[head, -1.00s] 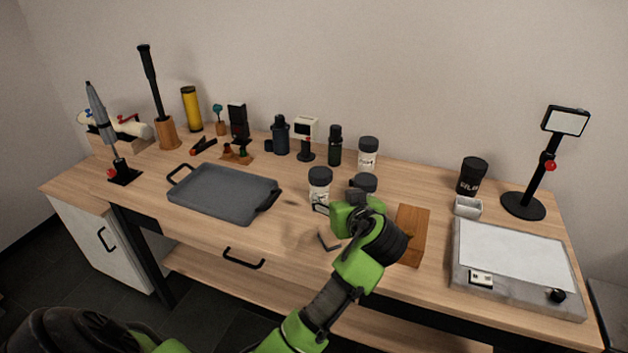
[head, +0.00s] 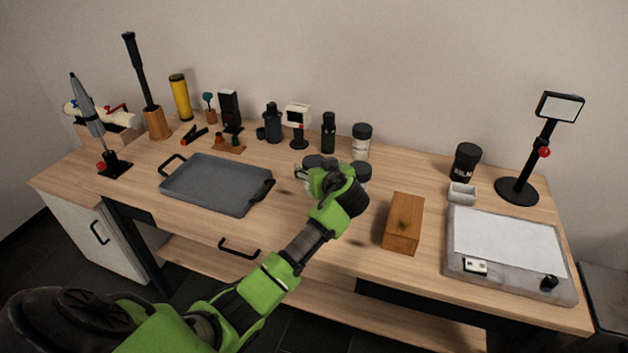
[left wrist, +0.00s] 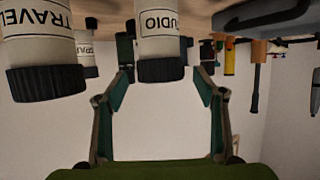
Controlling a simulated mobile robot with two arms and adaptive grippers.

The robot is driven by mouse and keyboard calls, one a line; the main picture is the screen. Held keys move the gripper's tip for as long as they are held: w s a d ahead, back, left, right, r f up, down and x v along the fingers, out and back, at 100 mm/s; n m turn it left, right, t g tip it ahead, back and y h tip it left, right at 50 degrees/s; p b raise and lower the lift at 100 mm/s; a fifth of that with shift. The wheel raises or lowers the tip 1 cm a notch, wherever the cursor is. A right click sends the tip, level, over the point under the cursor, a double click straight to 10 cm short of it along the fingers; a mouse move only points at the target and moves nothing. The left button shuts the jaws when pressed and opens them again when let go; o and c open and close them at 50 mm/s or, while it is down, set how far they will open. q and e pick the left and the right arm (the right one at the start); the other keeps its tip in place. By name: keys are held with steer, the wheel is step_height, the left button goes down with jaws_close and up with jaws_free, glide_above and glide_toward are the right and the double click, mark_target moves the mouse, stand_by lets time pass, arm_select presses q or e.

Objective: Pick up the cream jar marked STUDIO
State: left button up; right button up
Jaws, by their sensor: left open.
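The STUDIO jar (left wrist: 160,28) is cream with a ribbed black lid. In the upside-down left wrist view it lies between the two fingers, with gaps on both sides. I cannot tell how deep it is between them. In the head view only the dark lid top of this jar (head: 313,161) shows above my left gripper (head: 311,176), which hides the rest. The left gripper is open, with nothing clamped. My right gripper is not in view.
A TRAVEL jar (left wrist: 43,50) stands close beside it, at right in the head view (head: 362,172). Another jar (head: 361,141) and a dark bottle (head: 328,133) stand behind. A grey tray (head: 215,185) lies left, a wooden block (head: 403,225) right.

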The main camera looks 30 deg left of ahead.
arm_select(q)
steer(key=x, duration=0.2)
steer(key=shift+w+a+f, duration=0.2)
steer(key=shift+a, duration=0.05)
steer(key=c, duration=1.5)
steer(key=shift+r, duration=0.1)
steer(key=shift+c, duration=0.2)
